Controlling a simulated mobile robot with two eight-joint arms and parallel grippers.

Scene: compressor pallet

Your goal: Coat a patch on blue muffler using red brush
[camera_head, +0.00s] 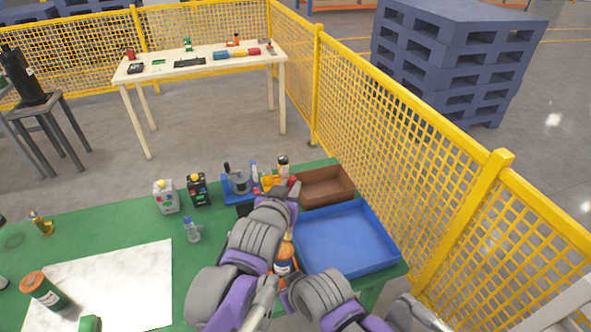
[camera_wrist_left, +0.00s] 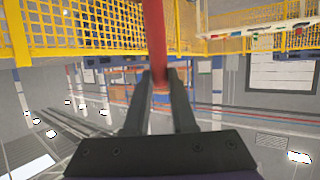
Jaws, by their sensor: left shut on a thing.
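My left gripper (camera_head: 281,187) is at the far edge of the green table, just left of the brown tray. In the left wrist view the two dark fingers of this gripper (camera_wrist_left: 160,82) are shut on a red handle (camera_wrist_left: 155,35), which looks like the red brush. Its bristles are not visible. In the head view only a small red bit shows by the fingers. I cannot pick out the blue muffler for certain; a blue holder (camera_head: 228,187) with dark parts stands just left of the gripper. My right gripper is not in view.
A blue tray (camera_head: 386,233) and a brown tray (camera_head: 349,183) lie on the right of the green table (camera_head: 110,222). An orange bottle (camera_head: 286,262) stands between my arms. Two small boxes (camera_head: 166,199) stand left. A yellow mesh fence (camera_head: 400,130) runs close behind the trays.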

